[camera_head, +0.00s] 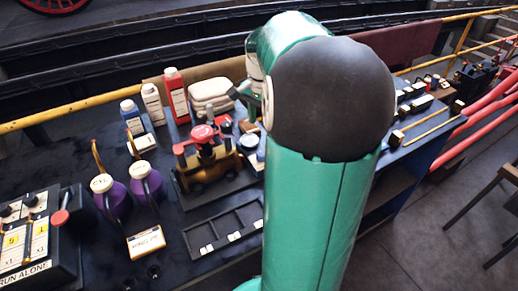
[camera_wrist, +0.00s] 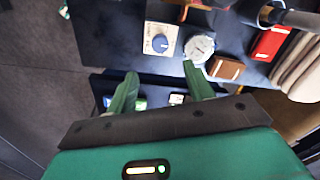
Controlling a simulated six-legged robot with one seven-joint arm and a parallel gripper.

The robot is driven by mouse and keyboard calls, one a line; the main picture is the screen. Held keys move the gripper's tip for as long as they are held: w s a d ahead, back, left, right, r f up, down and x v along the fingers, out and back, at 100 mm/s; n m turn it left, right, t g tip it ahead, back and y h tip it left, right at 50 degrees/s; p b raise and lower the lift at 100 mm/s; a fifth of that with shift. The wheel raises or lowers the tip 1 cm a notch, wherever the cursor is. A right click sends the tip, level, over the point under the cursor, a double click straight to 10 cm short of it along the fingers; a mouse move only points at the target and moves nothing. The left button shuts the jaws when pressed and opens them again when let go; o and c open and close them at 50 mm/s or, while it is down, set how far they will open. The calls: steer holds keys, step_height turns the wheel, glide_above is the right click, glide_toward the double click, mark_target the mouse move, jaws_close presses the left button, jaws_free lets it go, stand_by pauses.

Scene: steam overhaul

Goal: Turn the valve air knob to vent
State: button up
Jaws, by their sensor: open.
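A round blue knob (camera_wrist: 160,43) sits on a small cream plate (camera_wrist: 153,33) on the dark bench in the wrist view. Its markings are too small to read, so I cannot tell its setting or confirm that it is the valve air knob. My gripper (camera_wrist: 160,72) is open and empty, its two green fingers apart. In the picture the fingertips lie just below the knob and its plate, with no visible contact. In the head view my arm covers much of the bench centre, and I cannot make out the knob there.
A round dial gauge (camera_wrist: 199,48) is right of the knob, beside a brown block (camera_wrist: 226,68) and a red object (camera_wrist: 270,42). A brass fitting with red handles (camera_head: 205,165), purple jugs (camera_head: 148,183) and a black tray (camera_head: 222,232) stand left of my arm.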

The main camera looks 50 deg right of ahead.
mark_target(261, 153)
step_height(261, 153, down, 12)
steer(key=shift+r, duration=0.1)
steer(key=shift+c, duration=0.2)
steer(key=c, duration=0.9)
